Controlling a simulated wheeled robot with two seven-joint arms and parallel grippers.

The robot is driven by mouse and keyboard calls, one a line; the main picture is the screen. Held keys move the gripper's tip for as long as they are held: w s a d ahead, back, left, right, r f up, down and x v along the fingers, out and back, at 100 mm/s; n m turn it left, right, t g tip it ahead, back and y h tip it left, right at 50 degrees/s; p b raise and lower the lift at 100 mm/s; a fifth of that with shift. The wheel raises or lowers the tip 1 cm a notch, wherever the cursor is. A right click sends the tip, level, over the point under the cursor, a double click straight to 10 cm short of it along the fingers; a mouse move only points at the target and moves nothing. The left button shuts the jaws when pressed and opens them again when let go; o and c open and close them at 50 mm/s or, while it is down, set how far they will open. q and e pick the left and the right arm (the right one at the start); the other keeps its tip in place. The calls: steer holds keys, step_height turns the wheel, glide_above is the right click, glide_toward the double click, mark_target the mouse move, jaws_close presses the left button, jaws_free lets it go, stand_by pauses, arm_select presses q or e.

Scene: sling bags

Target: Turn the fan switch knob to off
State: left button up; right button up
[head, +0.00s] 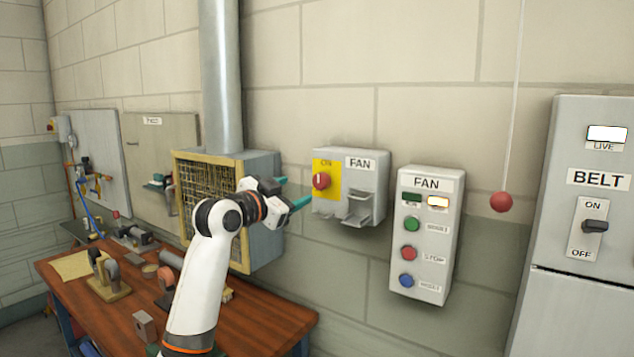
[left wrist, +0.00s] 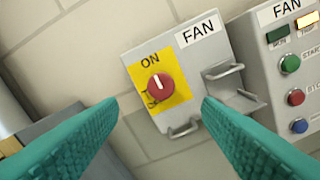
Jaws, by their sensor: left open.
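The fan switch is a grey wall box (head: 350,186) with a yellow plate and a red knob (head: 321,181). In the left wrist view the red knob (left wrist: 160,87) has a white pointer mark that points up toward the word ON. My left gripper (head: 292,191) is open, with teal fingers, just left of the box in the head view. In the left wrist view its fingers (left wrist: 158,110) spread on either side below the knob, apart from it, with nothing between them. My right gripper is not in view.
A fan button box (head: 427,235) with a lit white lamp hangs right of the switch. A red ball (head: 501,202) hangs on a cord. The belt cabinet (head: 580,230) is at far right. A wooden bench (head: 270,317) with tools and a caged duct box (head: 262,235) stand at left.

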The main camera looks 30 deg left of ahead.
mark_target(319, 182)
arm_select(q)
steer(key=w+p, duration=0.1)
steer(key=w, duration=0.2)
steer(key=w+p, duration=0.1)
steer(key=w, duration=0.2)
steer(key=w+p, duration=0.1)
steer(key=w, duration=0.2)
steer(key=shift+w+d+r, duration=0.1)
steer(key=shift+d, duration=0.15)
steer(key=shift+w, duration=0.5)
steer(key=shift+c, duration=0.6)
steer(key=c, duration=0.9)
